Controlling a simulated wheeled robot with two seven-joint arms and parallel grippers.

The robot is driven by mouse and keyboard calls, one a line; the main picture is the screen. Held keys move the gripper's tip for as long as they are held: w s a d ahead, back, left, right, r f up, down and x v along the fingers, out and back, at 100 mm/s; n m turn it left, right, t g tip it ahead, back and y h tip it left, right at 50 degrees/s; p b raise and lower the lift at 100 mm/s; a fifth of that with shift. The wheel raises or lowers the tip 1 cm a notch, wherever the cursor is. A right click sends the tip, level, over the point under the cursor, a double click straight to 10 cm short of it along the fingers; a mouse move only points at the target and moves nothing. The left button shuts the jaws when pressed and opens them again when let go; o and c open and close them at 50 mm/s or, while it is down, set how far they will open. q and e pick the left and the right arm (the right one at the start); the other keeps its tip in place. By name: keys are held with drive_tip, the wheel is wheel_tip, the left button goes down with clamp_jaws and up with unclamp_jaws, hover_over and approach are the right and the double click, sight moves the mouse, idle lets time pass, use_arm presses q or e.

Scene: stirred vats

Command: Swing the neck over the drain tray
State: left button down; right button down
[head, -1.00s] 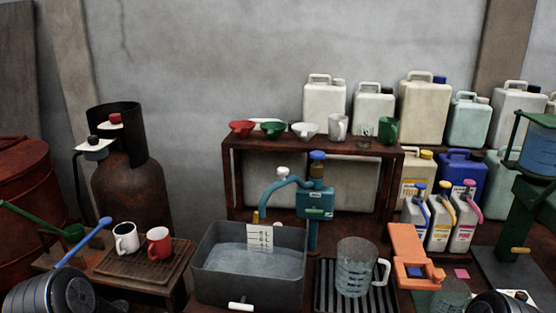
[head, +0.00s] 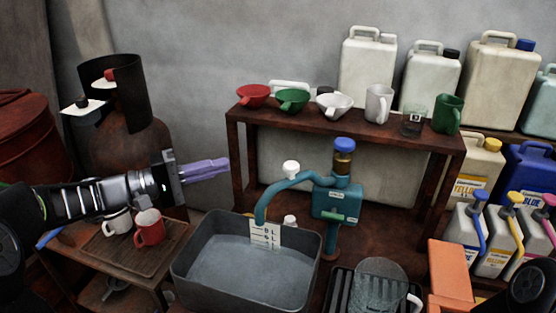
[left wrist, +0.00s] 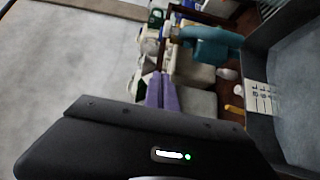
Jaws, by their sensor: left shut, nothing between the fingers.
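The teal neck (head: 283,185) curves from the teal pump body (head: 335,202) to the left and down. Its outlet end hangs over the grey basin (head: 312,262), and a white knob sits on its bend. The black slotted drain tray (head: 338,290) lies right of the basin, cut by the lower edge, with a clear jug (head: 378,285) on it. My left gripper (head: 226,168), with purple fingers, is shut and empty, left of the neck and apart from it. In the left wrist view its fingers (left wrist: 161,94) and the neck (left wrist: 190,34) show. My right gripper is out of view.
A dark red shelf (head: 350,135) with funnels and mugs stands behind the pump. A white and a red mug (head: 150,230) stand at left under my left arm. An orange block (head: 450,270) and bottles (head: 495,240) are at right.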

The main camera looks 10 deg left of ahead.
use_arm(q)
drive_tip(key=shift+a, duration=0.1)
drive_tip(key=w+d+p, duration=0.4)
drive_tip(key=d, duration=0.7)
idle(0.3)
drive_tip(key=shift+f, duration=0.1)
